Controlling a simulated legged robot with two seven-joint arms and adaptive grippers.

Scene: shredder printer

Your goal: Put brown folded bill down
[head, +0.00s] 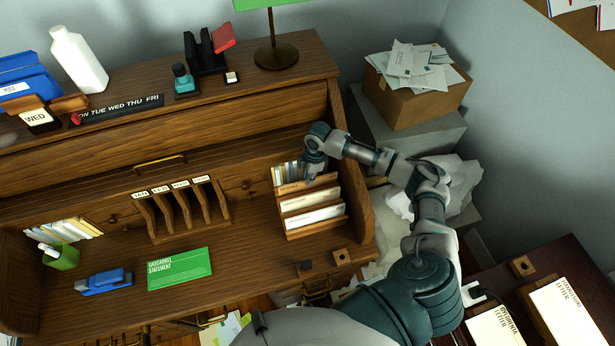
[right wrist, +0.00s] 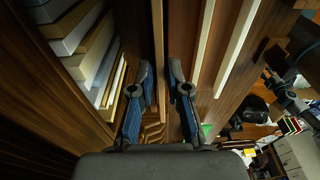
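My right gripper (head: 312,170) reaches down to the back of the wooden letter sorter (head: 311,229) on the right of the desk. In the right wrist view my right gripper (right wrist: 160,64) has its two fingers apart, with a thin wooden divider (right wrist: 158,40) seen between them. No bill can be made out in its grip. Folded papers (head: 286,173) stand at the back left of the sorter, and pale papers also show at upper left in the right wrist view (right wrist: 85,45). I cannot tell which is the brown folded bill. My left gripper is out of view.
The desk's right side wall (head: 354,190) stands close beside the sorter. A small slotted rack (head: 182,212), a green statement (head: 180,269) and a blue stapler (head: 104,281) are to the left. A side table with letters (head: 497,328) is at lower right.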

